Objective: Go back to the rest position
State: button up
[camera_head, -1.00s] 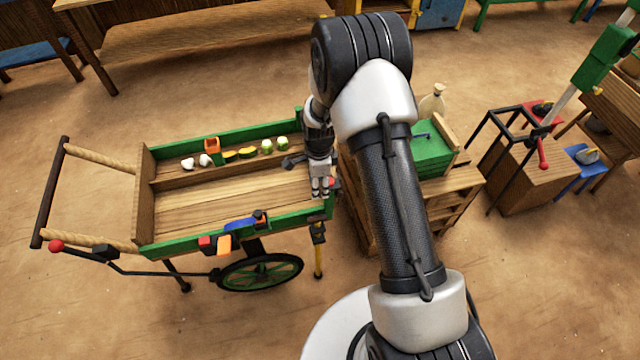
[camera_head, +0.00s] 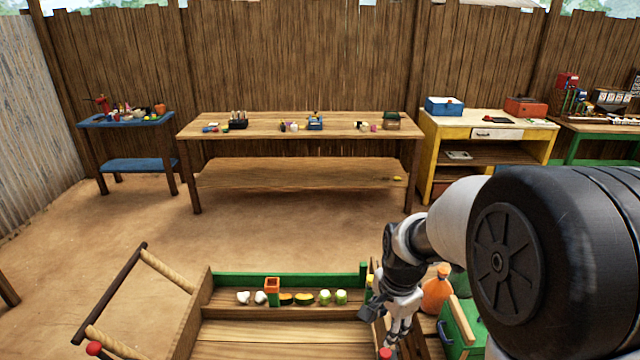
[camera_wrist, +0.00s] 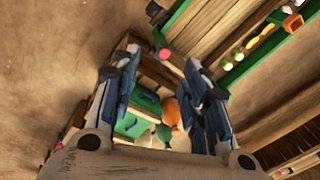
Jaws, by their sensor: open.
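My gripper (camera_head: 392,338) is at the right end of the wooden cart (camera_head: 250,335), partly cut off by the lower picture edge. In the wrist view my gripper (camera_wrist: 163,85) has its two fingers spread apart, with nothing between them. A green box (camera_head: 461,325) and an orange bottle-shaped thing (camera_head: 437,292) stand to the right of the gripper, partly hidden by my arm. In the wrist view the green box (camera_wrist: 130,125) lies beyond the fingers.
The cart's back shelf holds white lumps (camera_head: 243,298), an orange holder (camera_head: 272,290) and several green and yellow pieces. A long wooden table (camera_head: 290,126), a blue table (camera_head: 125,120) and a yellow desk (camera_head: 487,130) stand by the fence. Bare ground lies between.

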jog(key=s+r+n+t+b, duration=0.1)
jog(key=s+r+n+t, duration=0.1)
jog(key=s+r+n, duration=0.65)
jog(key=s+r+n+b, duration=0.1)
jog(key=s+r+n, duration=0.3)
jog(key=s, duration=1.1)
jog(key=shift+t, duration=0.4)
jog(key=shift+o, duration=0.6)
